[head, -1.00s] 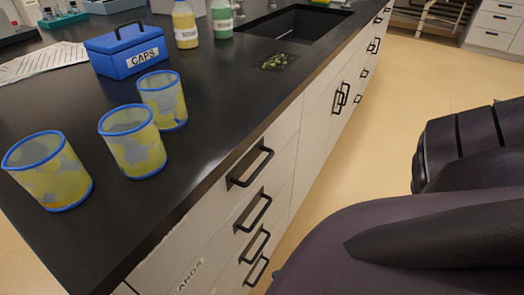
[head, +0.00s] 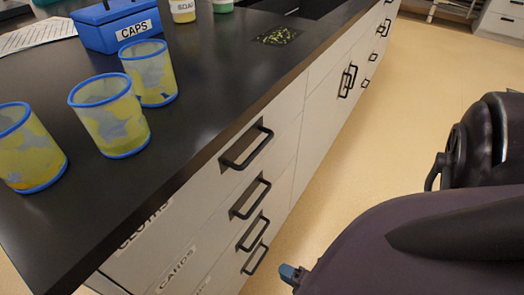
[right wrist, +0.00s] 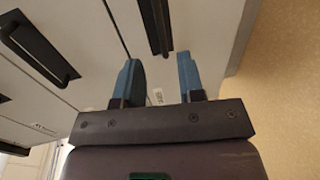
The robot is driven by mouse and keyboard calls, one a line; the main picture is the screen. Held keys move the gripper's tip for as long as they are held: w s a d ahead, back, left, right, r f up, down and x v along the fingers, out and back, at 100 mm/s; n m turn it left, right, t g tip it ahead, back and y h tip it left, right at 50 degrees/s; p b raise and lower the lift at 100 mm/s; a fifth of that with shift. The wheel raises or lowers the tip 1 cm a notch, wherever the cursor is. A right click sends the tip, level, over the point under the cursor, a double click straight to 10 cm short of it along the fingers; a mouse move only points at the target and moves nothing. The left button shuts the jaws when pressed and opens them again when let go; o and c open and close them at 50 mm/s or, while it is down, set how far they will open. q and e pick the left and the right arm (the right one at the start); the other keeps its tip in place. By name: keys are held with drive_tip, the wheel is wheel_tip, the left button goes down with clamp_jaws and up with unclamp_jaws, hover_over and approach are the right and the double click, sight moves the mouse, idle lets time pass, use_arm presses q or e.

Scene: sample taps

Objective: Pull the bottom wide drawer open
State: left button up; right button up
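The drawer stack on the near cabinet front shows several black bar handles in a column in the head view. The lowest visible handle (head: 255,259) is on the bottom drawer in sight; that drawer's lower part is hidden or out of frame. My right gripper (head: 290,274) shows as a blue fingertip just right of and below that handle, apart from it. In the right wrist view, its two blue fingers (right wrist: 159,80) are spread with nothing between them. A black handle (right wrist: 157,25) lies beyond the fingertips; I cannot tell which drawer it belongs to. My left gripper is not in view.
The black countertop (head: 200,115) overhangs the drawers. On it stand yellow-and-blue cups (head: 110,115), a blue CAPS box (head: 115,25) and bottles. Another handle (right wrist: 40,48) shows at left in the right wrist view. The tan floor (head: 420,85) to the right is open.

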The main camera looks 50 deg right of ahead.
sight(260, 260)
drive_tip(key=shift+b+x, duration=1.05)
drive_tip(key=shift+x, duration=4.05)
drive_tip(key=shift+a, duration=0.1)
clamp_jaws()
